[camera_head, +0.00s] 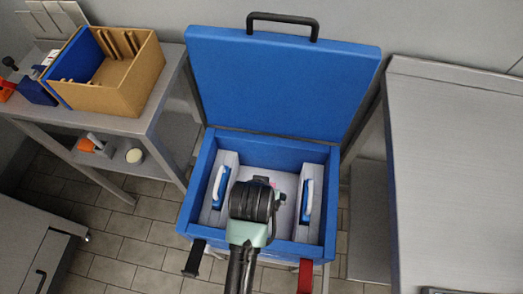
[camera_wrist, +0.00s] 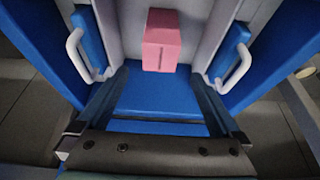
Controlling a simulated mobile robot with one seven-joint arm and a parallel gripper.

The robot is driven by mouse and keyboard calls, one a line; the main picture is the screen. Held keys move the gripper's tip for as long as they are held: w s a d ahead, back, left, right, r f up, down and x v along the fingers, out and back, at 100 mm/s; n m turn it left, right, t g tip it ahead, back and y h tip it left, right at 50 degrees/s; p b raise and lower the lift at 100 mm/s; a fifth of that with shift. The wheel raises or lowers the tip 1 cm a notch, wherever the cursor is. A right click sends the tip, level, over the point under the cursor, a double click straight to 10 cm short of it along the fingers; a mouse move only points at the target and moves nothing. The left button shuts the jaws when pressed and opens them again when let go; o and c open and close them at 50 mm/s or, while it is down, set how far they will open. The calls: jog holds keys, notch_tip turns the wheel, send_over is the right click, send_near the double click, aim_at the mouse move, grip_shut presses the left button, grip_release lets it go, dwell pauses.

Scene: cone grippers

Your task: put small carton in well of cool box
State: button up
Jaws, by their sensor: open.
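The blue cool box (camera_head: 187,215) stands open with its lid raised at the back. Its central well lies between two grey side inserts. The small carton is a pink block (camera_wrist: 160,42) that appears to sit in the well, between the inserts, in the wrist view. In the head view my arm hides most of it; only a bit of pink shows. My gripper (camera_wrist: 158,85) is open, its dark fingers apart on either side and nothing between them. The carton lies beyond the fingertips, apart from them. In the head view the gripper (camera_head: 262,181) is over the well.
Blue packs with white handles stand in the left insert (camera_head: 221,186) and right insert (camera_head: 307,199), close beside the well. The raised lid (camera_head: 280,85) blocks the back. A shelf table with a cardboard box (camera_head: 130,85) is at left; a bare grey worktop (camera_head: 455,170) is at right.

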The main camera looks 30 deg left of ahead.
jog(key=shift+s+r, duration=0.15)
jog(key=shift+r, duration=0.2)
jog(key=w+d+r+t, duration=0.1)
jog(key=w+r+t, duration=0.4)
jog(key=r, duration=0.6)
jog(key=w+d+r+m+t+y, duration=0.1)
jog(key=w+d+r+t, duration=0.1)
jog(key=w+r, duration=0.65)
jog(key=w+d+r+t, duration=0.1)
jog(key=w+r+t, duration=0.25)
jog(key=r, duration=0.95)
jog(key=s+d+r+m+t, duration=0.1)
jog(key=d+r+t, duration=0.15)
jog(key=r, duration=0.55)
jog(key=s+d+r+t, duration=0.1)
jog(key=r+t, duration=0.3)
jog(key=r, duration=0.5)
jog(key=s+d+r+t+h, duration=0.1)
jog(key=s+d+r+t, duration=0.1)
jog(key=s+r, duration=0.3)
jog(key=s+d+r+m+t+h, duration=0.1)
jog(key=s+r+t, duration=0.3)
jog(key=r, duration=0.8)
jog(key=shift+s+d, duration=0.5)
jog(key=shift+s, duration=0.65)
